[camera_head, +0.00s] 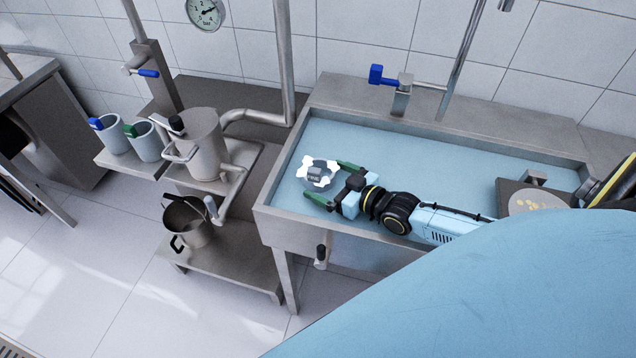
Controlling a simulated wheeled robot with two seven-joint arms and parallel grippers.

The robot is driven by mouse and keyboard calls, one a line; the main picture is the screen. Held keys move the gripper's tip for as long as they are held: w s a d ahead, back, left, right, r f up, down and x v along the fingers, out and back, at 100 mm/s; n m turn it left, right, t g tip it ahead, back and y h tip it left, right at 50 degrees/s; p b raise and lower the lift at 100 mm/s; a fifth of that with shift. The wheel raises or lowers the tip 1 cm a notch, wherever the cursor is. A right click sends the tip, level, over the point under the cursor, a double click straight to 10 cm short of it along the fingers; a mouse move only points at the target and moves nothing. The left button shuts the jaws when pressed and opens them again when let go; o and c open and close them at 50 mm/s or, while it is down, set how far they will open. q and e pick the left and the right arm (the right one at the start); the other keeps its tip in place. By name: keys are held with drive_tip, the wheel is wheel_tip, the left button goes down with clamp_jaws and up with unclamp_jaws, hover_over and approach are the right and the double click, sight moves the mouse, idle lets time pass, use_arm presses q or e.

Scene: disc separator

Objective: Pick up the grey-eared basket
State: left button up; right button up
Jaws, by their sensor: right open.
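My left gripper is not in view.
Two grey cups, one with a blue ear (111,138) and one with a green ear (146,145), stand on a shelf at left. A metal vessel (206,148) with a pipe and a pot (188,222) stand nearer. The sink rim (300,225) and tap (402,95) bound the sink.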

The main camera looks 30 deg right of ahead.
drive_tip(key=shift+x, duration=2)
drive_tip(key=shift+d, duration=0.2)
drive_tip(key=c, duration=1.2)
